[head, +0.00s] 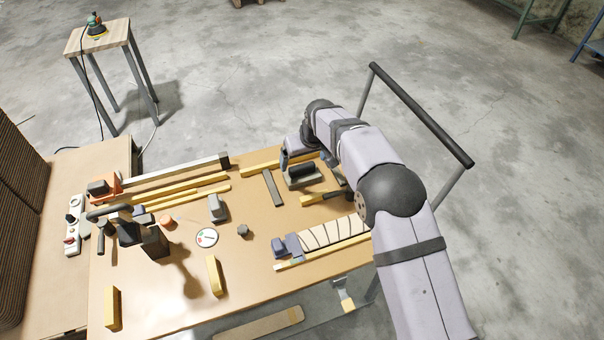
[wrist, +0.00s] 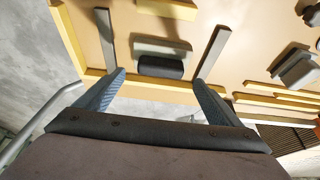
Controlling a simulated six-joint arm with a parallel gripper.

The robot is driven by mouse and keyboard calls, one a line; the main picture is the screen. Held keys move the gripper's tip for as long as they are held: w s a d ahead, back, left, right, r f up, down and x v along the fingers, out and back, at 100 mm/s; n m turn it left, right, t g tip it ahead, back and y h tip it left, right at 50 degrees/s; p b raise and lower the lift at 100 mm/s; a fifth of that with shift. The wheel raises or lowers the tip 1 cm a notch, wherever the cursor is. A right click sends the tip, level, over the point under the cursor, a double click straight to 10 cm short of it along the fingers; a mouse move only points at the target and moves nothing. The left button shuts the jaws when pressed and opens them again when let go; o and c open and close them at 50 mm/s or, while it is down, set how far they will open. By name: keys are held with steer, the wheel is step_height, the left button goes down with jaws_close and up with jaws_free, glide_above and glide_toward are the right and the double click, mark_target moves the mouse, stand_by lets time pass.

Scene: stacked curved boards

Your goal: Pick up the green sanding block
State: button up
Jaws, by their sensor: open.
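My gripper (wrist: 158,80) is open in the wrist view, its two blue-grey ribbed fingers spread wide and nothing between them in contact. A dark, rounded block (wrist: 160,67) on a paler base shows beyond the fingertips, centred in the gap and apart from both. In the head view the same dark block (head: 301,171) sits near the table's far edge, beside the end of my arm. It looks black to dark grey; I cannot tell that it is green. My arm partly hides the gripper in the head view.
Grey bars (wrist: 211,52) flank the block, and a yellow strip (wrist: 150,84) runs along the table edge. A wrapped curved piece (head: 335,232) is clamped nearer. The wooden table (head: 185,292) has bare room in front.

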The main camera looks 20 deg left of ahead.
mark_target(302, 165)
steer(key=shift+p+x, duration=0.5)
steer(key=shift+x, duration=2.05)
steer(key=shift+s, duration=0.1)
steer(key=shift+c, duration=0.3)
steer(key=shift+d, duration=0.1)
steer(key=c, duration=0.5)
steer(key=shift+c, duration=0.4)
steer(key=shift+r, duration=0.1)
step_height(302, 165, up, 10)
steer(key=shift+f+b, duration=0.1)
steer(key=shift+b, duration=0.35)
